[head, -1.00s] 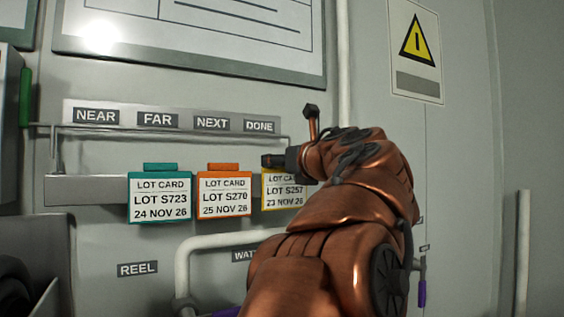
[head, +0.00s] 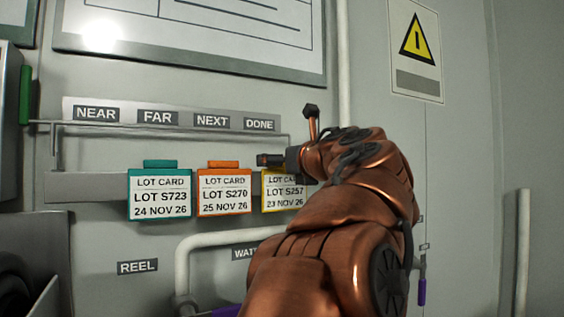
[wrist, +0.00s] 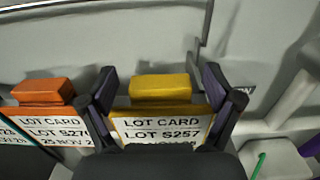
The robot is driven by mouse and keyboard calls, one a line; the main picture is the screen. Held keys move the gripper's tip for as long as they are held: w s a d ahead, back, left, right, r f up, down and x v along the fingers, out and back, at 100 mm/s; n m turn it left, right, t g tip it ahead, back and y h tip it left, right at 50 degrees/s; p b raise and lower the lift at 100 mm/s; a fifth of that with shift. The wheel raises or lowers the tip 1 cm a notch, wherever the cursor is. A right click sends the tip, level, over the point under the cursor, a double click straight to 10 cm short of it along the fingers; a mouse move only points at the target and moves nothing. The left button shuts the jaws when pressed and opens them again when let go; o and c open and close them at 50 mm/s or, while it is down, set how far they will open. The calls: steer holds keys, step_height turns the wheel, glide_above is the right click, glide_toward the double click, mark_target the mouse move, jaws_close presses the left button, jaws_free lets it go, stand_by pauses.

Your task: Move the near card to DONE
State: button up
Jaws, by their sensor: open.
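The yellow-edged lot card S257 (head: 284,200) hangs at the right end of the row, below and a little right of the DONE label (head: 259,125). My gripper (head: 271,160) is at its top in the head view and partly covers it. In the wrist view, the open fingers (wrist: 158,74) stand on either side of this card's yellow tab (wrist: 160,88), with gaps visible. The bar below the NEAR label (head: 96,115) is bare (head: 85,189).
The teal card S723 (head: 160,196) hangs below FAR (head: 157,118) and the orange card S270 (head: 224,193) below NEXT (head: 211,121). The orange card is close to my left finger in the wrist view. A thin rail (head: 200,131) and a white pipe (head: 215,240) are nearby.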

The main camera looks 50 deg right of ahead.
steer(key=shift+s, duration=0.1)
steer(key=v, duration=1.1)
steer(key=shift+s+a, duration=0.2)
steer(key=shift+s, duration=0.15)
